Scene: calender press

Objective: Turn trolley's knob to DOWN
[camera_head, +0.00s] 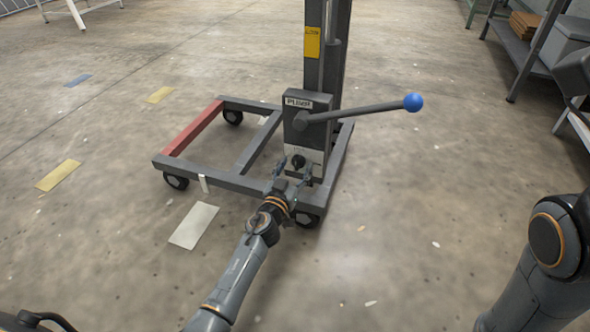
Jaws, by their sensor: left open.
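The trolley (247,152) is a grey wheeled frame with a red bar on its left side and an upright column. A dark control box on the column carries a small black knob (298,161) on a pale plate low on its face. The markings at the knob are too small to read. My left gripper (290,174) is open just below the knob, its fingers spread to either side of it. I cannot tell whether they touch the knob. My right gripper is not in view; part of my right arm shows at the right edge.
A long lever (358,111) with a blue ball (413,102) sticks out to the right from the control box. A shelf (520,45) with brown boards stands at the upper right. The floor (430,200) right of the trolley is clear. Flat coloured patches lie on the floor at left.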

